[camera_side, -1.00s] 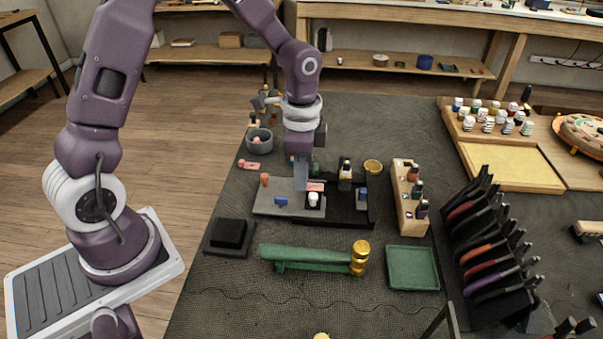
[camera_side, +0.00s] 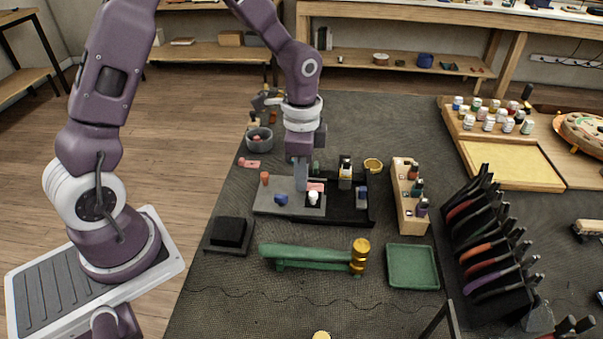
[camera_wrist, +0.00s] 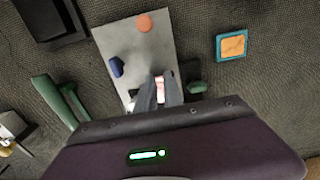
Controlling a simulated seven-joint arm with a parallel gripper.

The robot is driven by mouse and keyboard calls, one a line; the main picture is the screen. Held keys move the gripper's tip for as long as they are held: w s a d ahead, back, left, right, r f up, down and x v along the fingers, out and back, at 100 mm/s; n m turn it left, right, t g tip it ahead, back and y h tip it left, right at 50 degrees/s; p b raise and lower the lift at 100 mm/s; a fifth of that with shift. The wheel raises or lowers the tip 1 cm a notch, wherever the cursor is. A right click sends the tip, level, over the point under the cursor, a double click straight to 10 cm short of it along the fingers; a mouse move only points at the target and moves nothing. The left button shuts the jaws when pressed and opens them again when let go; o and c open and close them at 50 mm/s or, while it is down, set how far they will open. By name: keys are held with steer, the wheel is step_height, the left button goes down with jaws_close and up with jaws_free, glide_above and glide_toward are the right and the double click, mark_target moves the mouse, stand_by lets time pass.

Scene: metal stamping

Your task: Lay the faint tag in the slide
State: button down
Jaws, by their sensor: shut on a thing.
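My gripper (camera_side: 301,188) points down over the grey plate of the stamping fixture (camera_side: 277,209). In the wrist view its two fingers (camera_wrist: 160,98) are close together with a small pale pink piece (camera_wrist: 160,84) between them, probably the tag. A pinkish tag (camera_side: 316,187) shows beside the fingertips in the side view; I cannot tell whether it touches the plate. A white knob (camera_side: 313,197) stands just right of the fingers. The fixture's black part (camera_side: 347,215) lies to the right. I cannot clearly make out the slide's recess, and the fingers hide part of the tag.
Orange (camera_side: 264,179) and blue (camera_side: 281,199) knobs stand on the plate.

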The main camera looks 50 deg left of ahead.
steer(key=c, duration=1.4)
jaws_free()
steer(key=shift+r, duration=0.15)
step_height(320, 180, up, 7)
steer(key=shift+s+r, duration=0.1)
steer(key=s+r+n+t, duration=0.2)
steer(key=s+r+n, duration=0.1)
steer(key=s, duration=0.3)
steer(key=s+d+r+n+t, duration=0.1)
steer(key=s+r+n, duration=0.2)
steer(key=s, duration=0.4)
steer(key=s+r+n+t, duration=0.2)
steer(key=s+r+n, duration=0.1)
steer(key=s+r, duration=0.2)
steer(key=shift+s+d+r+t, duration=0.1)
steer(key=shift+s+t, duration=0.05)
steer(key=shift+s, duration=0.35)
steer(key=shift+s+d+t, duration=0.1)
steer(key=shift+s+t, duration=0.05)
steer(key=shift+s, duration=0.3)
